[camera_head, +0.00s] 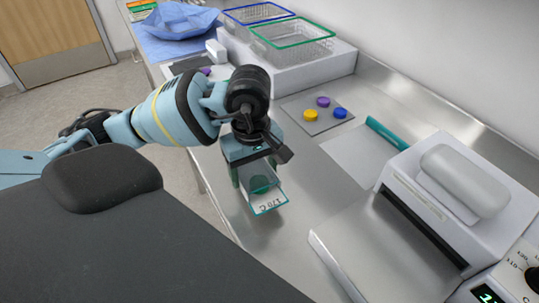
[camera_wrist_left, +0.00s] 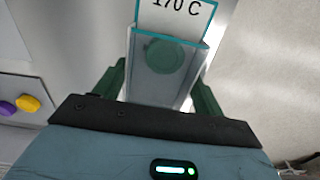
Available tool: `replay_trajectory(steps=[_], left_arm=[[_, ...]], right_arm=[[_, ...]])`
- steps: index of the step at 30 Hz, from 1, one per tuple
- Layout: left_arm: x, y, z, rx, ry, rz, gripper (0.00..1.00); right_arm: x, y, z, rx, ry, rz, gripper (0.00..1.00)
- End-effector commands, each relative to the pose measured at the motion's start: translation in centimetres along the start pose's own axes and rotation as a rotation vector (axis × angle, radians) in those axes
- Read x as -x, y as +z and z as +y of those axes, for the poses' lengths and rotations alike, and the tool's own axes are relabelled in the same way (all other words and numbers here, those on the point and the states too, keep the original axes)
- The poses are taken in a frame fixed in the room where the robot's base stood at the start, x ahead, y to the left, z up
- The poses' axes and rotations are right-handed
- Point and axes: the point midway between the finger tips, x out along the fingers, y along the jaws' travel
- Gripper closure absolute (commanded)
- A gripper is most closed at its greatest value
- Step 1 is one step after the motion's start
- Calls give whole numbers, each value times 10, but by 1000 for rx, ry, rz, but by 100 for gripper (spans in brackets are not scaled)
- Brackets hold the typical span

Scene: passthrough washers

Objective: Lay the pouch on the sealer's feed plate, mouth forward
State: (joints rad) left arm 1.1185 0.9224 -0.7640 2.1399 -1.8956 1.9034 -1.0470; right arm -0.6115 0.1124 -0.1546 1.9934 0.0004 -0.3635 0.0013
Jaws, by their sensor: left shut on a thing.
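The pouch (camera_head: 262,183) is clear with teal edges and hangs from my left gripper (camera_head: 256,170) above the steel counter. My left gripper is shut on it. In the left wrist view the pouch (camera_wrist_left: 150,88) runs out between the fingers (camera_wrist_left: 160,85), with a round dark green shape showing in it. A white part marked "170 C" (camera_wrist_left: 175,14) is at its far end. The sealer (camera_head: 450,190) is a white box at the right, and its bare feed plate (camera_head: 375,250) lies in front of its dark slot, apart from the pouch. My right gripper is out of view.
A grey mat with yellow, purple and blue round pieces (camera_head: 323,102) lies behind the gripper. A pale sheet with a teal bar (camera_head: 388,133) lies beside the sealer. Wire baskets (camera_head: 290,42) and blue wrap (camera_head: 180,20) are at the back. A dial panel (camera_head: 515,280) is front right.

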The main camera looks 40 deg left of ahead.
Motion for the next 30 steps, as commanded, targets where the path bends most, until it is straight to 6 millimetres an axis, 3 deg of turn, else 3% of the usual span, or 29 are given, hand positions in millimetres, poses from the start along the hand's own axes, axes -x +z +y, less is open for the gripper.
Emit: replay_trajectory(steps=[6, 13, 23, 30], left_arm=[[-3, -27, 35, 3, 1, -1, 51], [-7, -49, 62, 1, 1, -1, 51], [-9, -56, 68, -1, 0, 1, 51], [-34, -54, 68, -1, -2, -2, 51]], right_arm=[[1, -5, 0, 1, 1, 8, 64], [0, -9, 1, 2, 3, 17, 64], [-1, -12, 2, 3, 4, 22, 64], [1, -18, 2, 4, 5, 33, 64]])
